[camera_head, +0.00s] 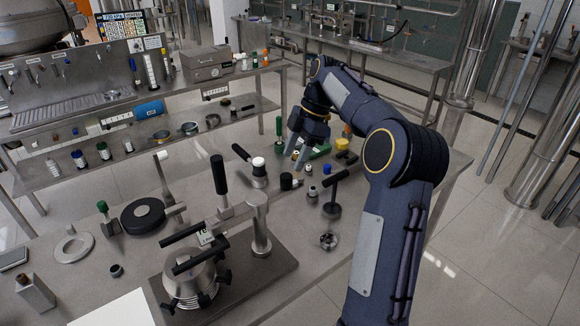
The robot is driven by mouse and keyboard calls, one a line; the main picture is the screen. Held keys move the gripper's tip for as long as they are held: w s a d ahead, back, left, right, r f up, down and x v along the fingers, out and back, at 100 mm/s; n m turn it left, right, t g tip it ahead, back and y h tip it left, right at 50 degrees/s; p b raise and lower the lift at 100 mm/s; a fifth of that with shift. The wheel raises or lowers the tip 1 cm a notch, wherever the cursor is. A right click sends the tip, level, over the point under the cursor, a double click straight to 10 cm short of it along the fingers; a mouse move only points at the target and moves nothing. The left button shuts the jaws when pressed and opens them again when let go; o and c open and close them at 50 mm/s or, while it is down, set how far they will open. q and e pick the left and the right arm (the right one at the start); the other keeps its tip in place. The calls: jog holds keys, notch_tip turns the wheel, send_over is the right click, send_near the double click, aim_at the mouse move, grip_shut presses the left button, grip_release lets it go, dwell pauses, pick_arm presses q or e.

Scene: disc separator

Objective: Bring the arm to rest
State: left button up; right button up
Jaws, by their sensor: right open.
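My right arm comes in from the bottom right and bends over the table's right side. Its gripper (298,150) points down near the table's far edge, with its fingers apart and nothing visible between them. It is above or beside small green and black items, and I cannot tell whether it touches them. The disc separator (190,278), a metal bowl with black handles, stands on a flat base plate at the front middle. My left gripper is not in view.
Small tools and fittings, including a yellow block (342,144) and a black T-handled tool (333,195), stand close to the right gripper. A shelved bench (150,100) stands behind.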

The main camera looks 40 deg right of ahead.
jog(key=shift+d+r, duration=0.15)
jog(key=shift+r, duration=0.2)
dwell(0.3)
jog(key=s+a+r+m+t+h, duration=0.1)
jog(key=s+a+r+m+t, duration=0.15)
jog(key=s+a+m, duration=0.6)
jog(key=s+a+f+m+t, duration=0.1)
jog(key=s+a+f+m, duration=0.7)
jog(key=s+a+f, duration=0.3)
jog(key=s+a, duration=0.4)
jog(key=s, duration=0.1)
jog(key=shift+a+t, duration=0.35)
jog(key=shift+a, duration=0.05)
